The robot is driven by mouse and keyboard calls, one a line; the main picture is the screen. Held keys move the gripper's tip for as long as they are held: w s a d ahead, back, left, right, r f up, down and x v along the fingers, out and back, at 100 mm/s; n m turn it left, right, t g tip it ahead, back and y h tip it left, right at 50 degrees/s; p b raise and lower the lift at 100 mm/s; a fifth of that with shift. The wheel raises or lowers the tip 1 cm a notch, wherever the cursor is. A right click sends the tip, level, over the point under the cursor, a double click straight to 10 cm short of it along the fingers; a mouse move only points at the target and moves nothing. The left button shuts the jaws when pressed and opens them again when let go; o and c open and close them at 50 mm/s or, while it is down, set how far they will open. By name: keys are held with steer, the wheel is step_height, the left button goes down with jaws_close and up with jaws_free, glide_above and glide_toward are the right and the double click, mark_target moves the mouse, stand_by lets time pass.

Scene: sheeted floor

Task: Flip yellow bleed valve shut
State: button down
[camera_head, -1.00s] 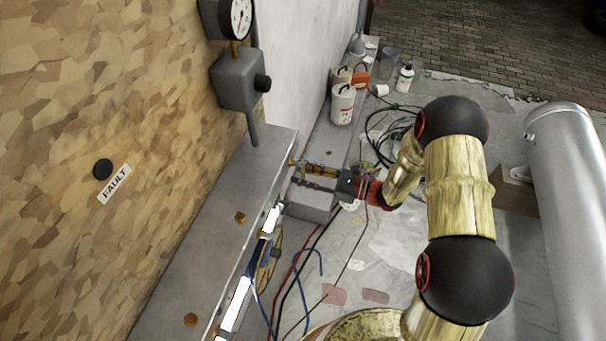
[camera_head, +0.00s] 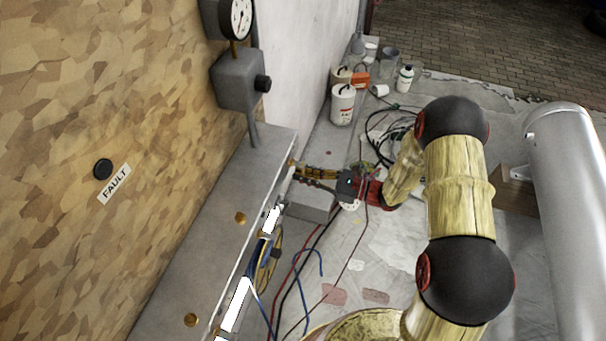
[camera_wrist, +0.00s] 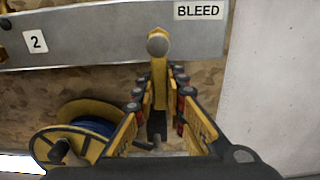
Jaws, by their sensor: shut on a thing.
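The yellow bleed valve lever (camera_wrist: 160,88) shows in the wrist view, under a round grey pivot (camera_wrist: 158,44) on the grey metal rail (camera_wrist: 110,38). It points downward in that picture, below and left of the BLEED label (camera_wrist: 198,10). My gripper (camera_wrist: 160,88) has a finger on each side of the lever and is shut on it. The fingers partly cover its lower end. In the head view my gripper (camera_head: 298,171) reaches left to the rail's far end, where the lever is too small to make out clearly.
A yellow reel with blue line (camera_wrist: 75,140) hangs left of my gripper. A pale wall (camera_wrist: 275,80) stands to the right. Red, black and blue cables (camera_head: 310,262) hang below the rail. Canisters and bottles (camera_head: 343,103) stand farther back on the floor.

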steer(key=shift+s+p, duration=0.1)
steer(key=shift+p, duration=0.2)
steer(key=s+r+m+p, duration=0.1)
steer(key=m+p, duration=0.3)
steer(key=s+a+r+m+p, duration=0.1)
steer(key=m+p, duration=0.4)
steer(key=s+r+m+p, duration=0.1)
steer(key=s+m+p, duration=0.1)
steer(key=m+p, duration=0.3)
steer(key=shift+a+r, duration=0.25)
steer(key=shift+r+m+p, duration=0.3)
steer(key=shift+m+p, duration=0.4)
steer(key=shift+m, duration=0.3)
steer(key=shift+r+m+p, duration=0.25)
steer(key=shift+m+p, duration=0.45)
steer(key=shift+m, duration=0.3)
steer(key=c, duration=1.9)
jaws_free()
steer(key=shift+o, duration=0.5)
